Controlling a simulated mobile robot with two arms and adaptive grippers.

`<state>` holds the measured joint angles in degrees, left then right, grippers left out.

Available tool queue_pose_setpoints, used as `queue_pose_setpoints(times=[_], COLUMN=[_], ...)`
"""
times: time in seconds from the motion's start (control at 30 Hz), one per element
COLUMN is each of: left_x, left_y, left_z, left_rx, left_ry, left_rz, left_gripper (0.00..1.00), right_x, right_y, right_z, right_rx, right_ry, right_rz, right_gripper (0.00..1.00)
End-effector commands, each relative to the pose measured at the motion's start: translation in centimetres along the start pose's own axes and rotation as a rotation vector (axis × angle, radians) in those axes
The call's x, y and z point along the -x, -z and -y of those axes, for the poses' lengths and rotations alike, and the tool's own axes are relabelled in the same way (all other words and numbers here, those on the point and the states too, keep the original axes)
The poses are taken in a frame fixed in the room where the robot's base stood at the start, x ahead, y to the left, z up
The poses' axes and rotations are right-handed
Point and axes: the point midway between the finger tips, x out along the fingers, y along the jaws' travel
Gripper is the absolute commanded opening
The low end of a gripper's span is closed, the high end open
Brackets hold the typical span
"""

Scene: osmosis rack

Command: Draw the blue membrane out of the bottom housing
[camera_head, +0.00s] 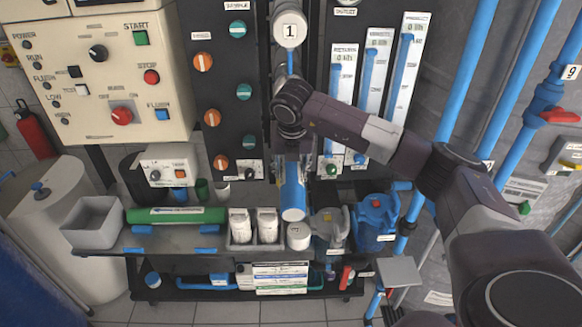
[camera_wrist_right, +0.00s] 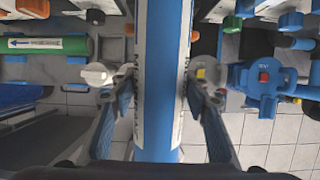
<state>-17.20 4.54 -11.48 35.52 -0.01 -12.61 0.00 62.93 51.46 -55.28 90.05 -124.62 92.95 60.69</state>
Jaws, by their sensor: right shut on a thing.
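The blue membrane (camera_head: 293,193) is a long blue cylinder with a pale round end, in the middle of the head view. In the right wrist view the membrane (camera_wrist_right: 158,60) runs from the top edge down between the fingers, with white printed strips along its sides. My right gripper (camera_wrist_right: 160,95) is shut on it, one finger on each side. In the head view my right gripper (camera_head: 292,150) is partly hidden by its own wrist. I cannot make out the bottom housing clearly, or whether the membrane's far end is inside it. My left gripper is not in view.
A bench (camera_head: 165,241) below holds a green labelled cylinder (camera_head: 176,215), two white bottles, a white cap (camera_head: 298,236), a grey valve-like part (camera_head: 329,229) and a blue pump-like part (camera_head: 376,216). Flow meters (camera_head: 375,65) and blue pipes (camera_head: 463,70) stand right, a control panel (camera_head: 95,75) left.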

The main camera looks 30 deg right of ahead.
Motion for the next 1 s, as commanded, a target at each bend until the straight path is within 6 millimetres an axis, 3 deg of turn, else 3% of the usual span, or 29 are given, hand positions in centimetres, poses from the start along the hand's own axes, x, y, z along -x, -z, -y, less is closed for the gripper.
queue_pose_setpoints(times=[1.0], left_x=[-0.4], left_y=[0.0], left_z=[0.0], left_rx=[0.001], left_ry=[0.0], left_rz=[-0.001], left_gripper=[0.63], right_x=[1.3], right_y=[3.1], right_z=[0.1], right_rx=[-0.002], right_ry=[-0.001], right_rz=[0.004], right_gripper=[0.12])
